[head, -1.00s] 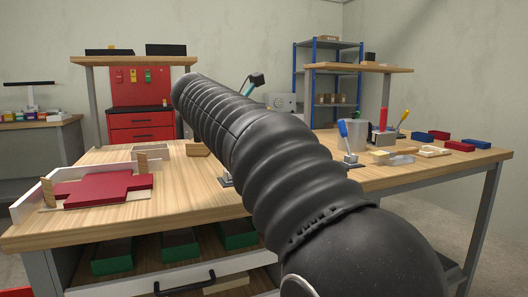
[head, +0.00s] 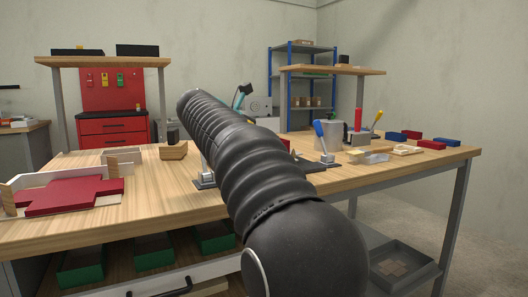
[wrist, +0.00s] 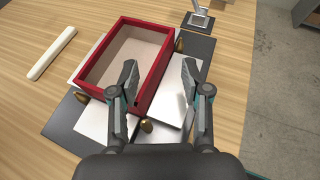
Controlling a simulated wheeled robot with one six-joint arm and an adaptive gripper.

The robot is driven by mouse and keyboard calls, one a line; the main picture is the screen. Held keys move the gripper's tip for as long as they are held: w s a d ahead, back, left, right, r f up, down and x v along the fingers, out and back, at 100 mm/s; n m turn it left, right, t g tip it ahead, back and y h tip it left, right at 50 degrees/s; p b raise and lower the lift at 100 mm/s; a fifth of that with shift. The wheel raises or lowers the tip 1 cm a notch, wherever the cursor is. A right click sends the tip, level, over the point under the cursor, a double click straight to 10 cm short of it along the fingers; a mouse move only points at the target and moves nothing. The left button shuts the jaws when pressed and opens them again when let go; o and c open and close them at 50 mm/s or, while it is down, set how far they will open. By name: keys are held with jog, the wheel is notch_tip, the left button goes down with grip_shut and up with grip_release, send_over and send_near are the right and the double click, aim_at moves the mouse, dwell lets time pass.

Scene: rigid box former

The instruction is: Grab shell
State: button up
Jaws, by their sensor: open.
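The shell appears to be the red-walled, open-topped box with a beige inside (wrist: 160,29) in the wrist view. It sits tilted in the picture on bright metal plates over a dark base. My gripper (wrist: 160,83) is open and empty. Its left finger overlaps the box near its right wall in the picture, and its right finger is outside that wall. I cannot tell the fingertips' height relative to the rim. In the head view my dark arm hides most of this area, and the gripper is not visible.
Brass knobs (wrist: 147,125) stand around the box, and a white rod (wrist: 52,54) lies left of it. A flat red cross-shaped sheet (head: 72,194) lies at the table's left.

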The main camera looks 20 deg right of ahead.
jog(key=x, duration=0.5)
jog(key=shift+s, duration=0.1)
jog(key=shift+c, duration=0.3)
grip_shut()
